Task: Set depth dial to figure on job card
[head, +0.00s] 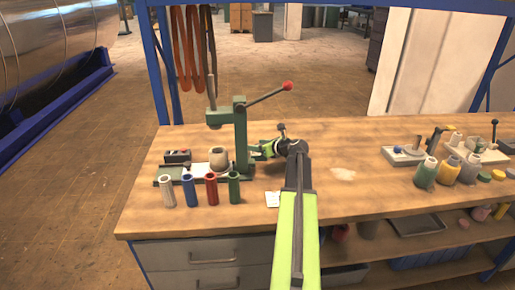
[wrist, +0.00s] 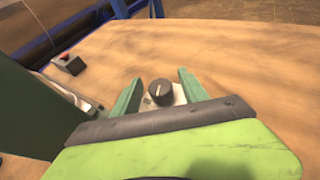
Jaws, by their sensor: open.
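The depth dial (wrist: 161,90) is a dark round knob with a pale pointer line, on a light plate. In the wrist view it sits between the two green fingers of my open gripper (wrist: 160,77), with gaps on both sides, so nothing is gripped. The pointer runs roughly up and down in that picture; no scale figures are readable. In the head view my gripper (head: 258,151) is beside the green press (head: 240,135), and I cannot make out the dial there. A small white card (head: 272,199), possibly the job card, lies left of my arm; its writing is unreadable.
Several coloured tubes (head: 211,188) stand in front of the press. The press lever (head: 266,94) with a red knob rises above my gripper. A box with a red button (wrist: 68,63) is at upper left in the wrist view. Pots (head: 447,171) stand right; mid-bench is clear.

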